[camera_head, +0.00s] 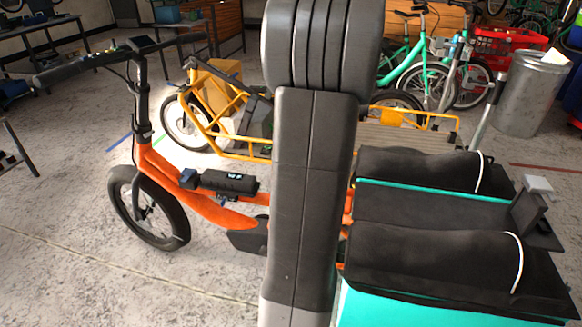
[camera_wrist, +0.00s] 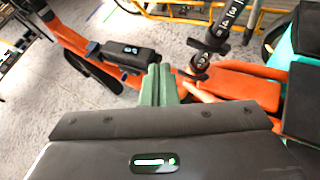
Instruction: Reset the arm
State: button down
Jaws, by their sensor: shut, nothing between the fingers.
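My arm (camera_head: 312,190) rises through the middle of the head view and hides part of the orange cargo bike (camera_head: 200,207). My gripper (camera_wrist: 160,84) shows in the wrist view with its greenish fingers together and nothing between them. It is above the orange frame, beside a black battery-like box with a small lit display (camera_wrist: 131,54). That box also shows on the frame in the head view (camera_head: 228,183). The gripper itself is hidden behind my arm in the head view. I cannot tell from the wrist view whether the fingertips touch the bike.
A turquoise cargo box (camera_head: 400,308) with black padded covers stands close on the right. A yellow cargo bike (camera_head: 215,135) is behind. A grey bin (camera_head: 527,95), a red crate (camera_head: 500,42) and green bikes (camera_head: 415,65) stand at the back right. Floor is clear at front left.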

jog(key=shift+s+a+r, duration=0.15)
jog(key=shift+s+r, duration=0.4)
jog(key=shift+s, duration=0.25)
jog(key=shift+w+f, duration=0.1)
